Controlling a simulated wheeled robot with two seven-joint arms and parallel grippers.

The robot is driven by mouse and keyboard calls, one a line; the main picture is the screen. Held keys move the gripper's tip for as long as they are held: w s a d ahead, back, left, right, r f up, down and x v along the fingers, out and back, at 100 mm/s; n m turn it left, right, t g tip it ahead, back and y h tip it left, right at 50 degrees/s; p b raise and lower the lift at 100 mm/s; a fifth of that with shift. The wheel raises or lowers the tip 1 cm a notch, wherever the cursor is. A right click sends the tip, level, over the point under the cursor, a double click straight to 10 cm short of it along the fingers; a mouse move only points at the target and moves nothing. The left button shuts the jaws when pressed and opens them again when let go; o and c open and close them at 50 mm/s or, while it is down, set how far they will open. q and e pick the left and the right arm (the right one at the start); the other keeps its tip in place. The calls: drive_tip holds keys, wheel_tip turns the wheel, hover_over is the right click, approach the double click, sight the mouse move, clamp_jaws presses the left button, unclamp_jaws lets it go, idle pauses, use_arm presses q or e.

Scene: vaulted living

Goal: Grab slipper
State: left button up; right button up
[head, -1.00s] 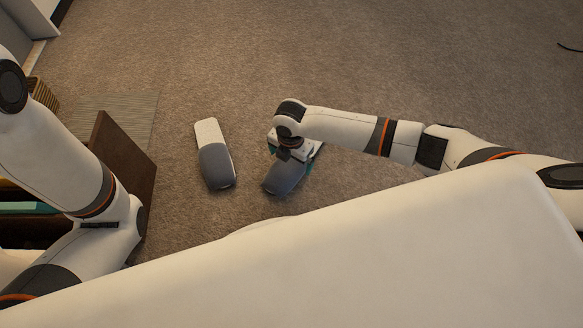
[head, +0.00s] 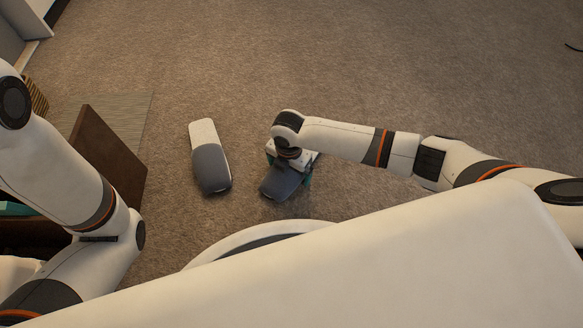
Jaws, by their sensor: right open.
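Two slippers with grey toes and white insoles lie on the carpet. The left slipper (head: 210,160) is in full view with nothing touching it. The right slipper (head: 281,184) lies beside it, its heel part mostly hidden under my right gripper. My right gripper (head: 289,170) is over this slipper, pointing down, with its teal fingertips on either side of it. It is open; whether the fingers touch the slipper I cannot tell. My left arm comes in at the left, but its gripper is out of view.
A dark brown open box or drawer (head: 108,160) stands at the left beside my left arm. A flat grey-green mat (head: 125,112) lies behind it, near a woven basket (head: 37,97). The carpet (head: 400,70) beyond the slippers is clear.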

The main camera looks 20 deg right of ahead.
drive_tip(key=c, duration=0.9)
drive_tip(key=shift+r, duration=0.15)
